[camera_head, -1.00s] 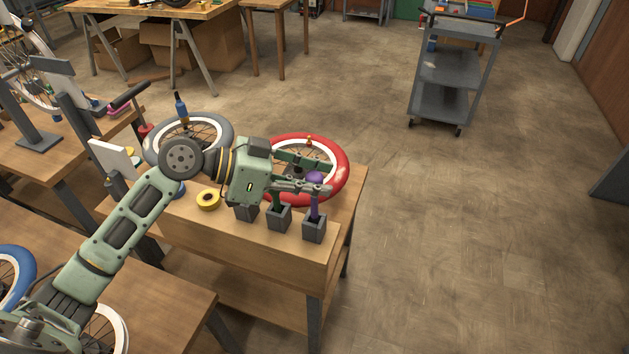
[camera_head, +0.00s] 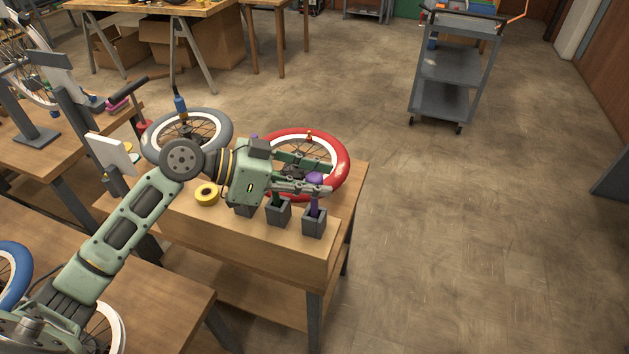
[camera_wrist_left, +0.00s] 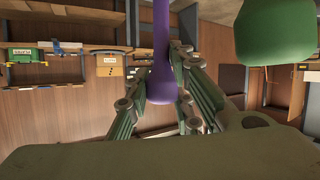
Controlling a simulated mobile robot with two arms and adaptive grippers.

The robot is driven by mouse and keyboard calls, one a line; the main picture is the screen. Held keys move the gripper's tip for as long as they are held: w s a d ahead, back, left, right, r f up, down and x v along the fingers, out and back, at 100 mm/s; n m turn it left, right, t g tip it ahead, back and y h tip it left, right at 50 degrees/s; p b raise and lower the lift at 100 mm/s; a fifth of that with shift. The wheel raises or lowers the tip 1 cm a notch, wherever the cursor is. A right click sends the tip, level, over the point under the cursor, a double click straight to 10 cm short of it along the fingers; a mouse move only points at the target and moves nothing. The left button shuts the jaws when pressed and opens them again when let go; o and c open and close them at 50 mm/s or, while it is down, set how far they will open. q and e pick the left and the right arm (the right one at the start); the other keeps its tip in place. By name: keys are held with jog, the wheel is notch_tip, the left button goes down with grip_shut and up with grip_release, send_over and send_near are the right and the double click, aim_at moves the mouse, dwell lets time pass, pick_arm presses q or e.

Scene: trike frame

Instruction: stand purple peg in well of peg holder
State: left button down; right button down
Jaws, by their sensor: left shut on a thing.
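My left gripper (camera_head: 318,189) is shut on the purple peg (camera_head: 315,209). The peg is upright, its rounded purple head just above the fingers. Its lower end meets the mouth of the rightmost grey square well (camera_head: 314,225) of the peg holder; how deep it sits is hidden. A green peg (camera_head: 277,200) stands in the middle well (camera_head: 278,215). A third grey well (camera_head: 244,211) is partly hidden by my gripper. In the left wrist view, the purple peg (camera_wrist_left: 162,45) runs between the fingers, and a green rounded shape (camera_wrist_left: 274,30) is close by. My right gripper is out of view.
The wells stand along the front of a wooden bench (camera_head: 230,228). A yellow tape roll (camera_head: 206,195) lies left of them. A red-tyred wheel (camera_head: 341,165) and a grey-tyred wheel (camera_head: 220,125) lie behind.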

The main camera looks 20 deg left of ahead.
pick_arm(q)
jog(key=shift+f+b, duration=1.4)
jog(key=shift+f, duration=0.45)
jog(key=c, duration=1.5)
grip_release()
jog(key=shift+o, duration=0.2)
jog(key=shift+a+r, duration=0.1)
jog(key=v, duration=1.2)
jog(key=shift+s, duration=0.1)
